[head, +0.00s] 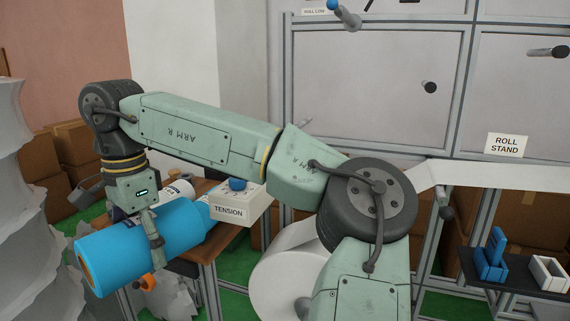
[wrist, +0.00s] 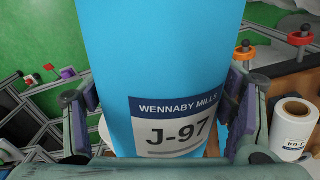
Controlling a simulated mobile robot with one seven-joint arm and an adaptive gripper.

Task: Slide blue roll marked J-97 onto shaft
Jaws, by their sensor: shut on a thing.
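The blue roll (head: 120,254) is held in the air at lower left in the head view, lying roughly level, with its orange-brown core end facing left. In the wrist view the blue roll (wrist: 160,60) fills the middle, and its label reads "WENNABY MILLS J-97". My gripper (head: 157,240) is shut around the roll's middle, and a finger shows on each side of the roll in the wrist view (wrist: 160,115). I cannot tell for sure which rod is the shaft; a grey rod end (head: 446,213) sticks out by the machine frame.
A wooden table (head: 208,247) behind the roll bears a white TENSION box (head: 232,211) with a blue knob. A white roll (wrist: 290,130) stands at right in the wrist view. A large white roll (head: 285,280) is beside my arm. A dark shelf (head: 515,277) holds blue and white blocks.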

